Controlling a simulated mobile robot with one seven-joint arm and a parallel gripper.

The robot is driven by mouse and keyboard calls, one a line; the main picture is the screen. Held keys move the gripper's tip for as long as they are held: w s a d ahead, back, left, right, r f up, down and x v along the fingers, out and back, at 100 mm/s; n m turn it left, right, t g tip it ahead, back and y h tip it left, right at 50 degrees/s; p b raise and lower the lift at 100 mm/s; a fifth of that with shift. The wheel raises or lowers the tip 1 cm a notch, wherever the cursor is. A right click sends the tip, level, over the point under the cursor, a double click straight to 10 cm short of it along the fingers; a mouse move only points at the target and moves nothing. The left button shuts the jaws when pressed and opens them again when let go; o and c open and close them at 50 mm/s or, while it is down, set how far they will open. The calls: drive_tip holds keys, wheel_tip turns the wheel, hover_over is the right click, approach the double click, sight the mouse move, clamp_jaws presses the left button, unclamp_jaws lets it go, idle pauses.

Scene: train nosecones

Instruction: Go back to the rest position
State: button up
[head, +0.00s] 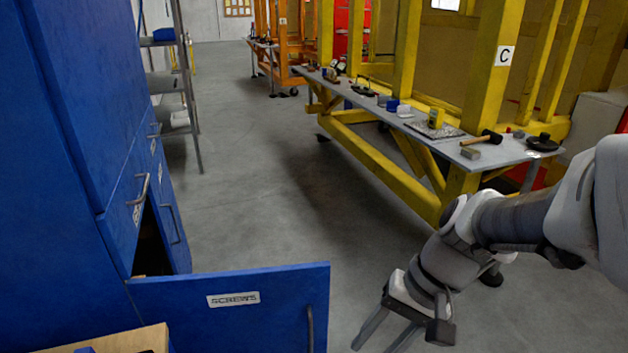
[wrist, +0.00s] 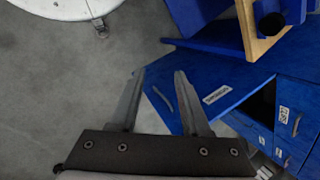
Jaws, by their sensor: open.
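My gripper (head: 388,336) hangs at the lower right in the head view, pointing down over the grey floor. Its two fingers are spread apart with nothing between them. The blue door labelled SCREWS (head: 240,318) stands swung open at the lower left in the head view, apart from my gripper.
A blue cabinet (head: 60,190) fills the left side. A workbench (head: 470,145) with tools and a mallet (head: 482,138) runs along yellow frames at right. A wooden edge (head: 120,342) shows at bottom left. The middle floor is clear.

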drive_tip(key=s+d+r+n+t+h+p, duration=0.1)
drive_tip(key=d+r+t+h, duration=0.1)
drive_tip(key=r, duration=0.4)
drive_tip(key=s+d+r+n+t+h+p, duration=0.1)
drive_tip(key=d+r+n+t+h, duration=0.1)
drive_tip(key=r+t, duration=0.2)
wheel_tip(320, 180, up, 3)
drive_tip(key=shift+s+d+f+h+p, duration=0.2)
drive_tip(key=shift+d+h+p, duration=0.1)
drive_tip(key=shift+d+h, duration=0.1)
drive_tip(key=shift+a+n, duration=0.2)
drive_tip(key=shift+n, duration=0.1)
idle(0.5)
